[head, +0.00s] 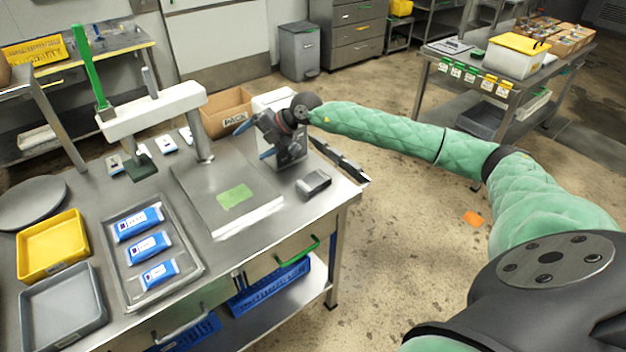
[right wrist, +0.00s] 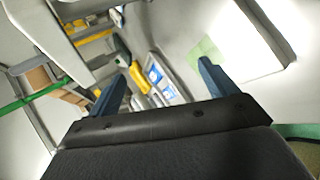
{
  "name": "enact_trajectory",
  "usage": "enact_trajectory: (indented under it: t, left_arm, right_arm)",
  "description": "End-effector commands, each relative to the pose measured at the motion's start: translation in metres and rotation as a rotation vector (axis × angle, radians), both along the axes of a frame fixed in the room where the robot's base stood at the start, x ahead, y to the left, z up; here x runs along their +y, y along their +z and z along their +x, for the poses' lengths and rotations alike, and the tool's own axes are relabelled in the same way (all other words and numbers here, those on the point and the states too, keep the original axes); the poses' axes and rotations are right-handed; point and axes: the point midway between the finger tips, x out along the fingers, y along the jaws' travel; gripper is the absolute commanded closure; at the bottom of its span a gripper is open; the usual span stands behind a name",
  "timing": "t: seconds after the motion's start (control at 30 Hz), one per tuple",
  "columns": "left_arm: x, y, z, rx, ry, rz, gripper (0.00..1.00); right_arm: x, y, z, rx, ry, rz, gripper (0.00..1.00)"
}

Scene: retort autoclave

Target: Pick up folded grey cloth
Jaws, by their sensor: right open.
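A small dark grey folded thing, which looks like the folded grey cloth (head: 314,183), lies on the steel table near its right edge in the head view. I cannot make it out in the right wrist view. My right gripper (head: 256,140) is above the table, up and left of the cloth in the head view, beside a white box-shaped device. Its two blue fingers are apart, with nothing between them; they also show in the right wrist view (right wrist: 160,88). My left gripper is not in view.
A steel plate with a green patch (head: 234,197) lies left of the cloth. A tray (head: 197,262) holds blue-and-white packs. A press with a green lever (head: 88,66) and a cardboard box (head: 224,112) stand behind. A dark flat bar (head: 338,159) lies along the right edge.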

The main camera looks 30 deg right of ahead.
Motion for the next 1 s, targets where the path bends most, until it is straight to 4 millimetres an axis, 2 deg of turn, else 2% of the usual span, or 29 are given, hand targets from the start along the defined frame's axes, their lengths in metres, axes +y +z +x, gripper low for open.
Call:
enact_trajectory:
  t: [0.1,0.2,0.33,0.5,0.67,0.87,1.0]
  left_arm:
    - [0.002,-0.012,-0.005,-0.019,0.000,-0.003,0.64]
    - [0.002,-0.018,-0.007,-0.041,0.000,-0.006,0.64]
    - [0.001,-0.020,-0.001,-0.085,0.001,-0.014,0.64]
    - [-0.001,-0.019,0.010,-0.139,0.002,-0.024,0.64]
    - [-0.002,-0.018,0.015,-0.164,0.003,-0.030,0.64]
    - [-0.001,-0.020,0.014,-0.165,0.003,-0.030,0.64]
    - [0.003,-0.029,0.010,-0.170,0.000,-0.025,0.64]
  right_arm:
    - [-0.029,-0.033,-0.011,0.173,-0.069,-0.126,0.15]
    - [-0.056,-0.054,-0.023,0.315,-0.155,-0.231,0.15]
    - [-0.088,-0.072,-0.043,0.488,-0.295,-0.355,0.15]
    - [-0.118,-0.080,-0.071,0.679,-0.488,-0.466,0.15]
    - [-0.129,-0.081,-0.087,0.793,-0.627,-0.490,0.15]
    - [-0.129,-0.083,-0.087,0.817,-0.699,-0.462,0.15]
    - [-0.129,-0.094,-0.087,0.819,-0.702,-0.458,0.15]
